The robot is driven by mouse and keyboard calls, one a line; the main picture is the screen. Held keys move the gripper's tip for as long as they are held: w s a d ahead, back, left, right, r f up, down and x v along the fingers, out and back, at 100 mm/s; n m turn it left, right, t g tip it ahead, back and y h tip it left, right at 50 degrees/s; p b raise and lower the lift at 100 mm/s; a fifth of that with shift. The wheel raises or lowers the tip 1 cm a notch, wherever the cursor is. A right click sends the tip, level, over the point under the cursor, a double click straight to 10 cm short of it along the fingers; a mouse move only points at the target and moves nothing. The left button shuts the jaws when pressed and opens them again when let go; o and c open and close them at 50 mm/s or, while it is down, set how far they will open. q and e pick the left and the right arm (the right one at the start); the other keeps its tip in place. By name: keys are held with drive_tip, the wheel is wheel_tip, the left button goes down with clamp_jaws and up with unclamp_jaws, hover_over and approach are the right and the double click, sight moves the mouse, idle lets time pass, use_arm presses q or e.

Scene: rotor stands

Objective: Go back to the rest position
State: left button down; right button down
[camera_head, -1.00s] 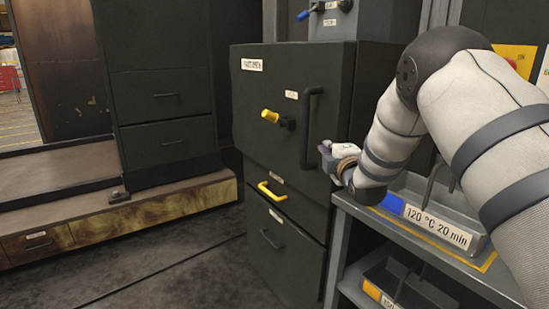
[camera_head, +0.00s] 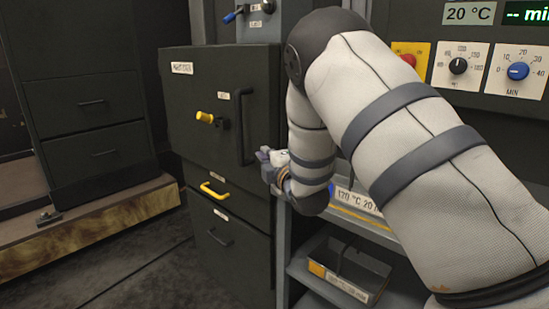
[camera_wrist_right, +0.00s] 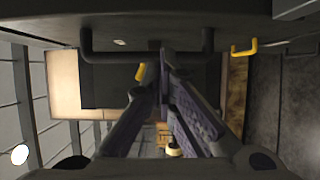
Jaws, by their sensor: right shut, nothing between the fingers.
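My right gripper (camera_head: 268,164) is shut and empty, in front of the dark cabinet (camera_head: 190,100), just right of and below its long black door handle (camera_head: 243,125). In the right wrist view the fingers (camera_wrist_right: 163,75) meet at the tips, with that handle (camera_wrist_right: 120,58) running across just beyond them. I cannot tell whether they touch it. The cabinet door looks closed. My left gripper is not in view.
A yellow knob (camera_head: 205,117) and a yellow drawer handle (camera_head: 214,191) stick out of the cabinet. A grey shelf rack with a labelled tray (camera_head: 352,285) stands below my right arm. A control panel with dials (camera_head: 458,66) is behind the arm. Floor at lower left is clear.

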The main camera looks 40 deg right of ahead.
drive_tip(key=s+a+f+m+g+y, duration=0.1)
drive_tip(key=s+a+f+m+g, duration=0.2)
drive_tip(key=s+f, duration=0.45)
drive_tip(key=s+a+f+m+g+y, duration=0.1)
drive_tip(key=s+a+f+g+y, duration=0.25)
drive_tip(key=f, duration=0.65)
drive_tip(key=s+a+f+m+g+h, duration=0.1)
drive_tip(key=s+a+f+m+g, duration=0.15)
drive_tip(key=s+a+f, duration=0.5)
drive_tip(key=s+a+f+m+g+y, duration=0.1)
drive_tip(key=s+a+f+m+g, duration=0.1)
drive_tip(key=s, duration=0.7)
drive_tip(key=s+a+f+m+g+y, duration=0.1)
drive_tip(key=s+a+f+m+g, duration=0.2)
drive_tip(key=s, duration=0.6)
drive_tip(key=s+a+f+m+g+y, duration=0.1)
drive_tip(key=s+a+f+g, duration=0.3)
drive_tip(key=s, duration=0.6)
wheel_tip(320, 180, down, 2)
drive_tip(key=shift+a+m+g, duration=0.3)
drive_tip(key=shift+a+m, duration=0.2)
drive_tip(key=shift+m, duration=0.35)
drive_tip(key=shift+y, duration=0.25)
